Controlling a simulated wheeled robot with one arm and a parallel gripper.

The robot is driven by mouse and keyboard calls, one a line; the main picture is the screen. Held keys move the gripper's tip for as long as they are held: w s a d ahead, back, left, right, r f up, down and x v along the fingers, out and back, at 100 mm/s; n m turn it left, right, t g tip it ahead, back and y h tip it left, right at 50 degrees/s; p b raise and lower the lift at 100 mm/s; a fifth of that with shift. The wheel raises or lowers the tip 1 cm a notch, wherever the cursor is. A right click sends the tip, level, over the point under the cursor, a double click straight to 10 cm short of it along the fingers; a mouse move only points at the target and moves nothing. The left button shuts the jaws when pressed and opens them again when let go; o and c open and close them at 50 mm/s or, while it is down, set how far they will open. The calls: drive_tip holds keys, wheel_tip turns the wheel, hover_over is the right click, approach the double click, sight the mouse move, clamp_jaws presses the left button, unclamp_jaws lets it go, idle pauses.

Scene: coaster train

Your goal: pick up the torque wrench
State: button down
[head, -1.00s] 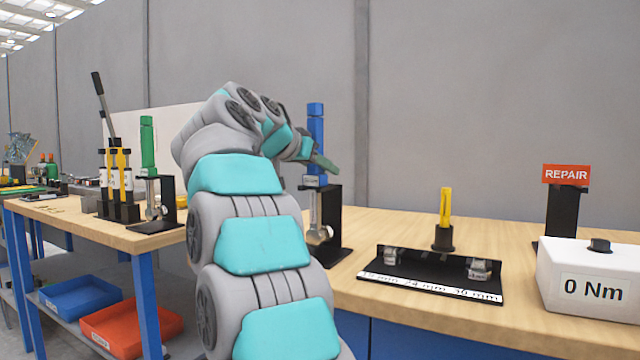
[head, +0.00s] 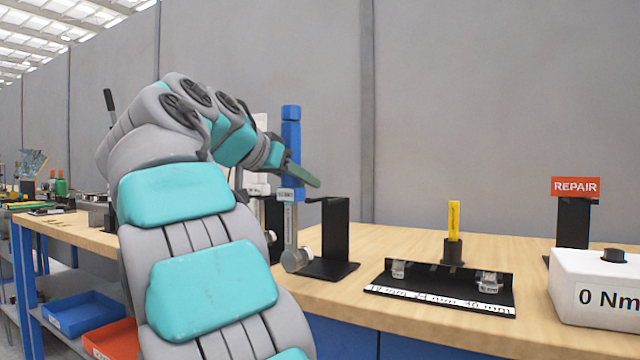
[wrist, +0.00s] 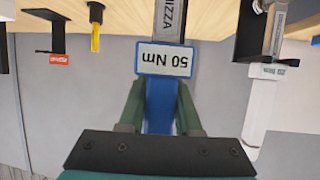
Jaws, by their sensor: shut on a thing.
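The torque wrench has a blue handle (head: 290,150), a grey shaft and a round head low down, and stands upright. My gripper (head: 298,176) is shut on the blue handle. In the wrist view, my green fingers (wrist: 158,95) lie on both sides of the handle (wrist: 160,108), and its "50 Nm" label (wrist: 164,60) shows upside down just beyond them. The black stand (head: 340,235) is to the right of the wrench, with the shaft clear of its upper arm. I cannot tell whether the head touches the stand's base.
A white-handled tool (wrist: 262,105) is close by in the wrist view. A black socket tray (head: 440,285), a yellow tool (head: 453,220) in a holder, a REPAIR sign (head: 575,187) and a white "0 Nm" box (head: 600,285) are to the right. Bare bench lies between.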

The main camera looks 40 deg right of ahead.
drive_tip(key=s+a+f+b, duration=0.1)
drive_tip(key=s+a, duration=0.2)
drive_tip(key=a, duration=0.7)
drive_tip(key=shift+a+f, duration=0.25)
drive_tip(key=shift+a, duration=0.15)
drive_tip(key=c, duration=1.2)
unclamp_jaws()
clamp_jaws()
